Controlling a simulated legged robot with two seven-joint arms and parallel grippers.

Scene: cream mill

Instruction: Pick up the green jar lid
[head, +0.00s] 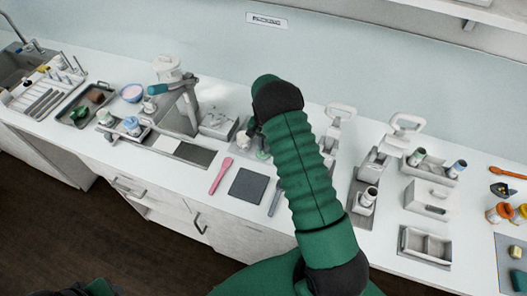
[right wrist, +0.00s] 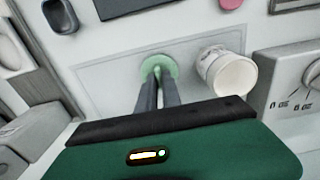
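The green jar lid (right wrist: 158,65) is a round pale green disc on a light grey mat (right wrist: 100,75) in the right wrist view. My right gripper (right wrist: 158,74) points down at it, its two dark fingers close together with their tips at the lid's middle, around what looks like a small green knob. The lid seems to rest at the mat's level. My left gripper is not in view.
A white open jar (right wrist: 228,72) stands just right of the lid in the right wrist view. A grey box with a dial (right wrist: 292,85) is farther right. In the head view, a pink spatula (head: 221,176) and a dark grey mat (head: 248,186) lie nearer the counter's front edge.

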